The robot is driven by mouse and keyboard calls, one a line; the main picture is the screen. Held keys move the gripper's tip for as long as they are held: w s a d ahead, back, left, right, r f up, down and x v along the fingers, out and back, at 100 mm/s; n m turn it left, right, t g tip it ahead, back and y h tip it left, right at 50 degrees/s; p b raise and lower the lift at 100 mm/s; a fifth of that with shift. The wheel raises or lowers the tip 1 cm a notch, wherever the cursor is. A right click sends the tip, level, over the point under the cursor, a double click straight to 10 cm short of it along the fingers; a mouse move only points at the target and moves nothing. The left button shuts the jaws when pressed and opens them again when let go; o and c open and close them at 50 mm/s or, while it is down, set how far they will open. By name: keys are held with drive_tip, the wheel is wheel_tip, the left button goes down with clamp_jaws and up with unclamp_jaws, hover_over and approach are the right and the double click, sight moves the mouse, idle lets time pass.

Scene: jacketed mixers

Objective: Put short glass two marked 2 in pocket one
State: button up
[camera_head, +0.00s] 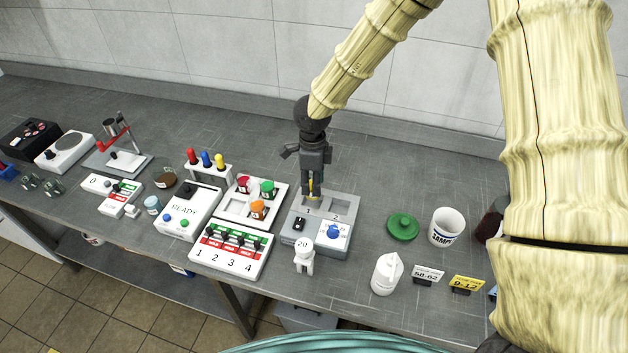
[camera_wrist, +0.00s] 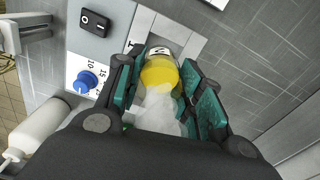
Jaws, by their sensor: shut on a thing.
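My gripper (camera_head: 313,190) points down over the grey two-pocket mixer (camera_head: 318,248). It is shut on short glass two (camera_wrist: 160,72), a small clear glass with yellow contents and a label that reads 2. A sliver of yellow shows between the fingers in the head view. The glass is upright or nearly so, at pocket one (camera_wrist: 172,30), the left pocket in the head view. I cannot tell whether its base is inside the pocket or just above it. Pocket two (camera_head: 338,207) looks empty in the head view.
The mixer's front has a black switch (camera_head: 299,224) and a blue knob (camera_head: 334,231). Left stands a white tray (camera_head: 237,208) with red, green and orange items. A green lid (camera_head: 403,226) and white cup (camera_head: 446,227) are right.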

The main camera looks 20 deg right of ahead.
drive_tip(key=shift+w+f, duration=0.15)
drive_tip(key=shift+f, duration=0.25)
drive_tip(key=shift+s+d+f, duration=0.1)
drive_tip(key=shift+s+f, duration=0.1)
drive_tip(key=shift+s, duration=0.1)
drive_tip(key=shift+w+f+b, duration=0.15)
drive_tip(key=shift+f+b, duration=0.25)
drive_tip(key=shift+f, duration=0.2)
drive_tip(key=shift+f+b, duration=0.4)
drive_tip(key=shift+f, duration=0.7)
drive_tip(key=o, duration=1.2)
drive_tip(key=shift+c, duration=0.2)
drive_tip(key=shift+o, duration=0.5)
drive_tip(key=o, duration=0.4)
